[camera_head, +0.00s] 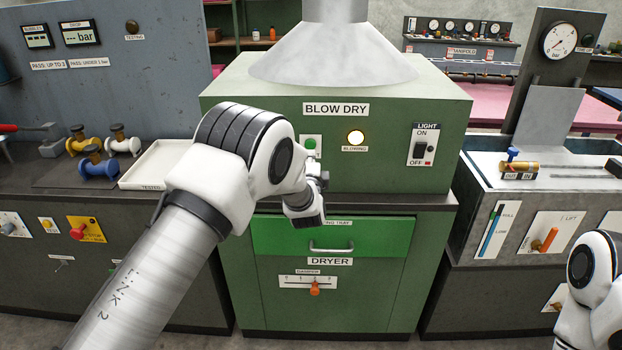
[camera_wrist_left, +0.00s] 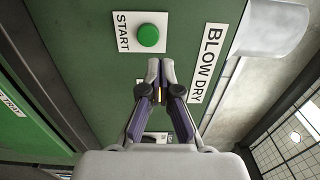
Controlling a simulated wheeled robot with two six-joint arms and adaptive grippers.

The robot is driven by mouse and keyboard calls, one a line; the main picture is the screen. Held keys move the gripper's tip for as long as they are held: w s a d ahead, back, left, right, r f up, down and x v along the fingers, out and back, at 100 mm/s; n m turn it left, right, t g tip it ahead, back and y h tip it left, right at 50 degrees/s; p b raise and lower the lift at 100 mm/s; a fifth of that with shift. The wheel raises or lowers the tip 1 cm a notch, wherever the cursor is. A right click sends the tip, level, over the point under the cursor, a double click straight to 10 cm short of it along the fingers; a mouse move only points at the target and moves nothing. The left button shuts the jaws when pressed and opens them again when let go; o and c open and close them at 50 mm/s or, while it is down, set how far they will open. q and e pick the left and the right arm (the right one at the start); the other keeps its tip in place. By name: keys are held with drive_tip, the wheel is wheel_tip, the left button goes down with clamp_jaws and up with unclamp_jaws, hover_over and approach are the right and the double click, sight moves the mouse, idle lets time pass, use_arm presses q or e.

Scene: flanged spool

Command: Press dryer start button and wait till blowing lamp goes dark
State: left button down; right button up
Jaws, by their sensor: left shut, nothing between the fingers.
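The green start button (camera_head: 310,143) sits on a white plate on the front panel of the dryer (camera_head: 240,115). It also shows in the left wrist view, as a round green button (camera_wrist_left: 149,37) next to the word START. The round blowing lamp (camera_head: 356,138) right of it glows pale yellow. My left gripper (camera_head: 322,180) is in front of the panel, below the button in the head view. In the left wrist view its fingertips (camera_wrist_left: 160,70) are together and empty, just below the button. Whether they touch the panel is unclear. My right gripper is out of view.
A light switch (camera_head: 423,146) is right of the lamp. A green drawer (camera_head: 385,238) and an orange damper slider (camera_head: 315,288) are below. A white tray (camera_head: 150,180) and several spools are on the left bench. A tank stands right.

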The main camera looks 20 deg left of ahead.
use_arm(q)
drive_tip(key=s, duration=0.1)
drive_tip(key=s+f, duration=0.1)
drive_tip(key=s, duration=0.1)
drive_tip(key=s+d+b, duration=0.1)
drive_tip(key=s, duration=0.1)
drive_tip(key=shift+s+f, duration=0.15)
drive_tip(key=shift+f, duration=0.1)
drive_tip(key=shift+s+d, duration=0.1)
